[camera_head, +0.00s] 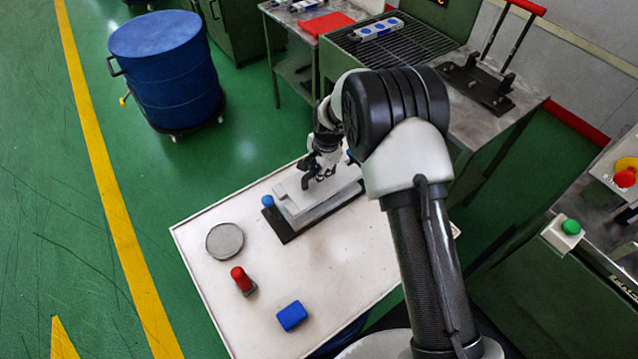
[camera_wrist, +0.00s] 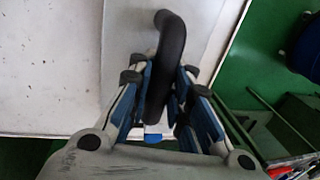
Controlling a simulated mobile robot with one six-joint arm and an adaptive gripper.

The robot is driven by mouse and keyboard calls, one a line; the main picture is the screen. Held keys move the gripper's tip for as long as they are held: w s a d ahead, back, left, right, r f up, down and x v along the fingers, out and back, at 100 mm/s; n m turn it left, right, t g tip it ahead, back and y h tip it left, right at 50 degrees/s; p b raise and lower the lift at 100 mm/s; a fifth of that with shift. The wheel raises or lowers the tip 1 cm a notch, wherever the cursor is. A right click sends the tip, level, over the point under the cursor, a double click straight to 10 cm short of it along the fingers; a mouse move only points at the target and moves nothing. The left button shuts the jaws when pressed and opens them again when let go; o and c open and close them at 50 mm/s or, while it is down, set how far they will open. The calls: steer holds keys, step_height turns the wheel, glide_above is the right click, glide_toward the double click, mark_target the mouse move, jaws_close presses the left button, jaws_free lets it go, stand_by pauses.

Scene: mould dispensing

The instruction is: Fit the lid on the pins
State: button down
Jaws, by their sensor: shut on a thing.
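The lid (camera_head: 293,191) is a pale grey plate with a black bar handle (camera_wrist: 168,45). My gripper (camera_head: 318,172) is shut on the handle, which also shows between the fingers in the wrist view (camera_wrist: 160,95). The lid lies over a grey mould block (camera_head: 318,210) on a dark base plate (camera_head: 287,236). I cannot tell whether it touches the block or hovers just above it. One blue pin (camera_head: 267,201) stands at the left end of the base plate. A blue bit at the far end (camera_head: 352,157) is mostly hidden behind my gripper.
On the white table (camera_head: 205,285) are a round grey disc (camera_head: 225,241), a red-topped stamp-like thing (camera_head: 242,281) and a blue block (camera_head: 292,316). The table's front right is clear. A blue drum (camera_head: 165,70) stands beyond; a grille-topped bench (camera_head: 375,48) is behind.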

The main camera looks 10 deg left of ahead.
mark_target(324, 185)
steer(key=shift+w+f+b, duration=0.15)
steer(key=shift+f+b, duration=0.35)
steer(key=shift+f, duration=2.05)
steer(key=shift+f, duration=0.1)
steer(key=c, duration=1.5)
jaws_free()
steer(key=shift+f, duration=0.1)
steer(key=r+p, duration=0.1)
steer(key=r, duration=0.3)
steer(key=s+d+r, duration=0.1)
steer(key=r, duration=0.3)
steer(key=s+r+p, duration=0.1)
steer(key=r, duration=0.3)
steer(key=shift+d+p, duration=0.35)
steer(key=shift+d, duration=0.05)
steer(key=shift+w, duration=0.1)
